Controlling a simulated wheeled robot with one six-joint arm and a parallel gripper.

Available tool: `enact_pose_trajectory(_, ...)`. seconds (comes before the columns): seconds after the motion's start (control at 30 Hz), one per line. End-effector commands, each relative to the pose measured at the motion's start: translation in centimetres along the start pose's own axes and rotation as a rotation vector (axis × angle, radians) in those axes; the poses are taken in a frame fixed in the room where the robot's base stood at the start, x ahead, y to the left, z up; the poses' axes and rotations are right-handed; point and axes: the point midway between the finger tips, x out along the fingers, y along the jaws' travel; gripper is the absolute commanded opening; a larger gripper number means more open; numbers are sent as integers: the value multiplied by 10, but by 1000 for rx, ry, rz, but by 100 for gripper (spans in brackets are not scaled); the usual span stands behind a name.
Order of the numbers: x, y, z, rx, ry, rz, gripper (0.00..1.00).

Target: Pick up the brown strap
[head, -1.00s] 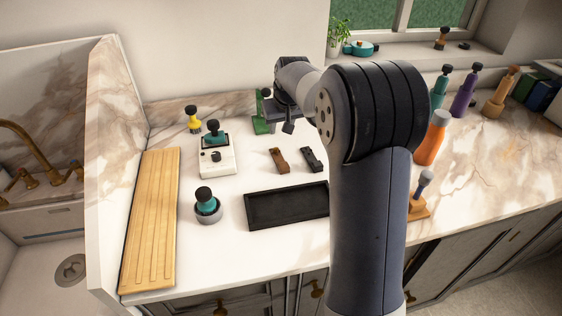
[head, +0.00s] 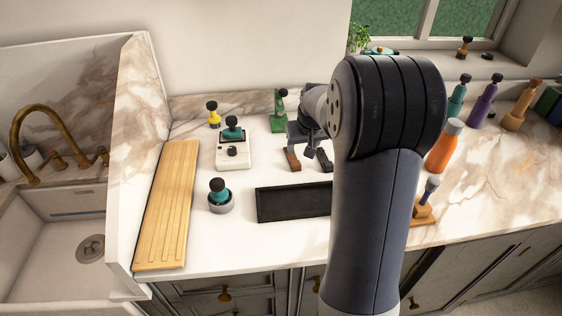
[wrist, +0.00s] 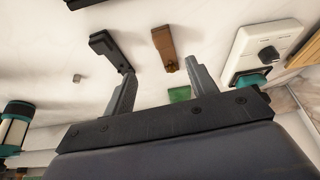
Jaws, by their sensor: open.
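The brown strap (head: 292,158) lies on the white marble counter, partly hidden by my gripper in the head view. In the wrist view the brown strap (wrist: 165,47) lies just beyond the fingertips, nearer the right finger. My gripper (wrist: 160,67) is open and empty. In the head view my gripper (head: 309,151) is over the straps' far ends, partly hidden by my wrist. A similar black strap (head: 325,163) lies to the right of the brown one. It also shows in the wrist view (wrist: 108,48), close to the left fingertip.
A black tray (head: 290,216) lies in front of the straps. A white box with a dial (head: 233,163) stands to the left, with a green item (head: 278,122) behind. A wooden board (head: 167,205) lies further left. Several bottles, one orange (head: 444,145), stand at the right.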

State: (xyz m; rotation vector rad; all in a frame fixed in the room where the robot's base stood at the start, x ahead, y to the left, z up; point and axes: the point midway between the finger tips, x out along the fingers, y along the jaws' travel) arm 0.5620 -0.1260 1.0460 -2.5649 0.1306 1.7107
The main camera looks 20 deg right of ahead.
Motion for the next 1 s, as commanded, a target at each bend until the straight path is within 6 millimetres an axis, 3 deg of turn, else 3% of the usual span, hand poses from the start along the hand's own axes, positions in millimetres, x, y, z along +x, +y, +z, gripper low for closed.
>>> enact_pose_trajectory(0.2, 33, -1, 0, -1, -4, -1, 55)
enact_pose_trajectory(0.53, 56, -4, -1, -1, -3, -2, 55)
enact_pose_trajectory(0.83, 92, -9, -1, 0, -3, -1, 55)
enact_pose_trajectory(1.0, 99, -9, -1, -1, -1, -1, 55)
